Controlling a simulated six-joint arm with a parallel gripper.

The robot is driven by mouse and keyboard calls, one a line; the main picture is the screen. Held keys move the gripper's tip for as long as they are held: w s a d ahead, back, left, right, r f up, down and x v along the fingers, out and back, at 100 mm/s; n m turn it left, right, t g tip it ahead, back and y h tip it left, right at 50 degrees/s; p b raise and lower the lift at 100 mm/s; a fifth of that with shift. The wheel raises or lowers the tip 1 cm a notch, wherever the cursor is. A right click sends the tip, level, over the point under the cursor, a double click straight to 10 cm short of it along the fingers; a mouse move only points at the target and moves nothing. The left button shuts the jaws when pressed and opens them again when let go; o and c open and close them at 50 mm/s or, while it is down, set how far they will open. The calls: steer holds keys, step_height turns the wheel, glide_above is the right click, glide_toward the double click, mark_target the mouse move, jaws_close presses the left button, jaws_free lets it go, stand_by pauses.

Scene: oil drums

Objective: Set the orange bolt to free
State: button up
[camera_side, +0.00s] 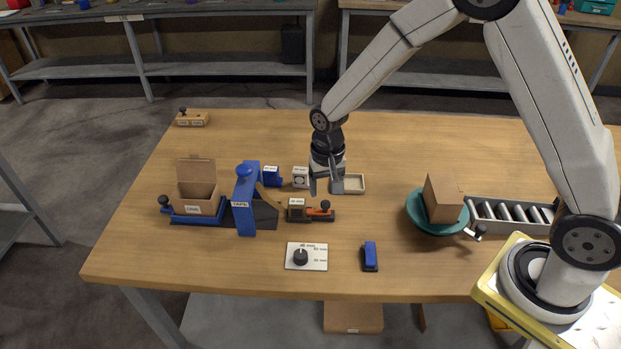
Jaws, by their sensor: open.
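The orange bolt (317,211) lies on a dark base near the middle of the table. A black knob (325,204) stands at its right end, and a small labelled block (296,209) is at its left end. The label is too small to read. My gripper (325,190) points down just behind the bolt in the side view. Its fingers are apart, with nothing visible between them. It appears above the bolt and not touching it, though the exact gap is hard to tell.
A shallow tray (361,184) is right of my gripper. A dial plate (317,257) and blue switch (370,253) are in front. A box (443,200) sits on a green turntable (416,222) at right.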

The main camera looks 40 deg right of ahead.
mark_target(325, 203)
steer(key=shift+f, duration=2.05)
jaws_close()
